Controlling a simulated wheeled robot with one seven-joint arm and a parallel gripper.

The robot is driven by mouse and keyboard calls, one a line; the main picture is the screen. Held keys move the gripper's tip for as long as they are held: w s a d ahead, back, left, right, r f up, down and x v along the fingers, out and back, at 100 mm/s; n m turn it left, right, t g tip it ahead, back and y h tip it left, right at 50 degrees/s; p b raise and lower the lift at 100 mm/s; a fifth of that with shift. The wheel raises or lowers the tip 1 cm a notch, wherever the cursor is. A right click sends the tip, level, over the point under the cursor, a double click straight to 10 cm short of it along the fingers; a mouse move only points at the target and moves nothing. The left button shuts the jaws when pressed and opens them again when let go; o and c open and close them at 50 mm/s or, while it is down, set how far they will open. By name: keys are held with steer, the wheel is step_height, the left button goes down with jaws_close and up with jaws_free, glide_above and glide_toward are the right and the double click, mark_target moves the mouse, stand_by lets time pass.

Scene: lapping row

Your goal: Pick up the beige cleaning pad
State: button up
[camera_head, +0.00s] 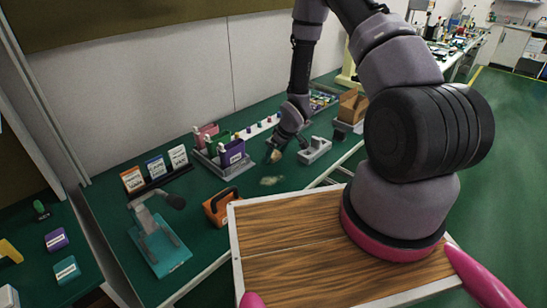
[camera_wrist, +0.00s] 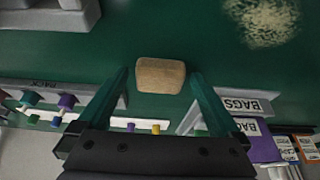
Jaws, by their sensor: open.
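The beige cleaning pad (camera_wrist: 160,75) is a small rounded block in the wrist view. It lies between and slightly beyond the tips of my gripper (camera_wrist: 160,82), with a green gap on each side. My gripper is open and its fingers do not touch the pad. In the head view my gripper (camera_head: 277,147) reaches down over the green bench, and the pad (camera_head: 275,156) shows small at its fingertips. Whether the pad rests on the bench is hard to tell there.
A pale powdery patch (camera_head: 269,181) lies on the bench nearby. A grey fixture (camera_head: 315,150) stands right of my gripper, and a tray with a purple box (camera_head: 232,154) stands left. An orange box with a black handle (camera_head: 220,207) is nearer. Small coloured pegs (camera_head: 262,124) stand behind.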

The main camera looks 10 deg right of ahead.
mark_target(276, 154)
steer(key=c, duration=1.3)
steer(key=shift+r, duration=0.1)
step_height(276, 154, up, 10)
steer(key=shift+f, duration=0.1)
